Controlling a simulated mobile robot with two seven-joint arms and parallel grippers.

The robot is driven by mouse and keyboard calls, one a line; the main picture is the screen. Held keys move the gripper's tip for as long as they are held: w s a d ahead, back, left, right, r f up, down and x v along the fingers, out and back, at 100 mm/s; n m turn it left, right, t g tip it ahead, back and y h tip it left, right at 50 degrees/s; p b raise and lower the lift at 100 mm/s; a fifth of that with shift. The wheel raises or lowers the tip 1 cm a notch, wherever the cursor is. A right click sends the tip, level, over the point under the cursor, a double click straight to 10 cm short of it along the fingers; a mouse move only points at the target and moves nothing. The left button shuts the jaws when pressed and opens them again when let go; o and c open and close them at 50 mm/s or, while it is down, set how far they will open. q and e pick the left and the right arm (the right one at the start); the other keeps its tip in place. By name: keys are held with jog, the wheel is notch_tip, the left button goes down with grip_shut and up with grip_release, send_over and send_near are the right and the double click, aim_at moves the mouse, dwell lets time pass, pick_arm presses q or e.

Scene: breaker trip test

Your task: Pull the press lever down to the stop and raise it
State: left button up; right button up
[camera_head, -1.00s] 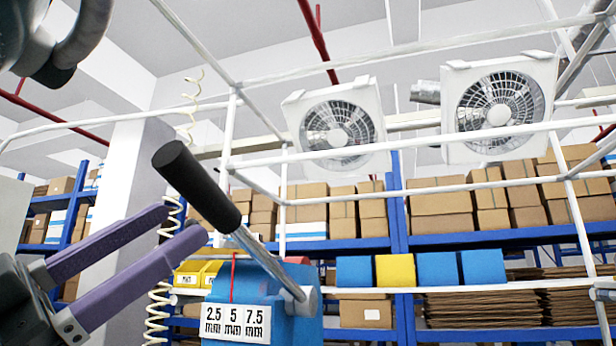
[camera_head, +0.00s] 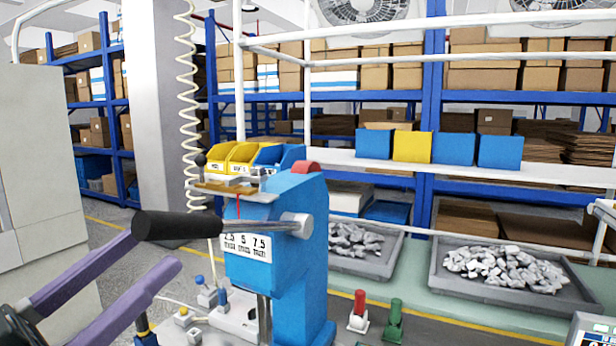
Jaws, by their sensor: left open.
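The blue press (camera_head: 312,270) stands at the centre, with a card reading 2.5, 5 and 7.5 mm on its front. Its lever has a black handle (camera_head: 178,225) on a short steel rod that meets a round steel hub. In this view the lever points left from the hub, close to level. My left gripper (camera_head: 154,251) has two purple fingers, open and apart. Its tips are just below and left of the handle in the picture, and the upper one overlaps the handle's left end. I cannot tell whether they touch it. My right gripper is out of view.
Yellow and blue bins (camera_head: 236,157) show behind the press. Red (camera_head: 358,308) and green (camera_head: 394,318) pieces stand on the bench to its right. A grey tray of metal parts (camera_head: 503,270) lies further right. A coiled cord (camera_head: 187,100) hangs behind, and a pale cabinet (camera_head: 40,150) stands left.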

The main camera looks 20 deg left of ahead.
aim_at(203, 215)
pick_arm(q)
jog(key=p+x, duration=0.3)
jog(key=x, duration=0.5)
jog(key=shift+w+r, duration=0.1)
jog(key=shift+r, duration=0.05)
jog(key=shift+w, duration=0.35)
grip_shut()
jog(key=shift+r, duration=0.1)
dwell(0.8)
